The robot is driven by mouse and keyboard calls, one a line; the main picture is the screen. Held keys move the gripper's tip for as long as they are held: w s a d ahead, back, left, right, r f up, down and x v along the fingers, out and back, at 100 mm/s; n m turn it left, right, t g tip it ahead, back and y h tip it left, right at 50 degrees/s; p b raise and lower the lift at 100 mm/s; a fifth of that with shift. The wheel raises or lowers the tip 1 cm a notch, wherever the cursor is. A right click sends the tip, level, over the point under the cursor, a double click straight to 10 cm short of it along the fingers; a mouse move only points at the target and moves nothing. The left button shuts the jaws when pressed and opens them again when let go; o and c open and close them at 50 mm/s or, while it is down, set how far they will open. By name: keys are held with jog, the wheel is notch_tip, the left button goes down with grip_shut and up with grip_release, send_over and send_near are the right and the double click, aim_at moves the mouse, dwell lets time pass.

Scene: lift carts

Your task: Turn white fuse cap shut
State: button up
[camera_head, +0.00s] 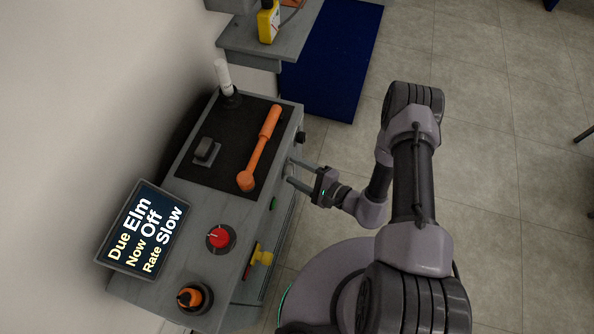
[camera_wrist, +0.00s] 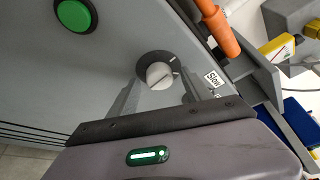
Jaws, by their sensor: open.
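The white fuse cap (camera_wrist: 159,76) shows in the wrist view as a small round pale cap with a dark line across its face, in a dark collar on the grey front panel. My gripper (camera_wrist: 160,81) is open, with one finger on each side of the cap. I cannot tell whether the fingers touch it. In the head view my gripper (camera_head: 289,171) points left at the front side of the grey console (camera_head: 205,240); the cap cannot be made out there. A label reading "Slow" (camera_wrist: 213,80) is right of the cap.
A green button (camera_wrist: 75,16) is on the same panel. The console top carries an orange lever (camera_head: 260,147), a white-handled lever (camera_head: 224,79), a red knob (camera_head: 219,237), an orange knob (camera_head: 190,298) and a screen (camera_head: 146,230). A yellow bottle (camera_head: 268,22) stands behind.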

jog(key=p+v, duration=0.4)
jog(key=v, duration=1.3)
jog(key=shift+s+p, duration=0.2)
jog(key=shift+p, duration=0.15)
jog(key=shift+d, duration=0.1)
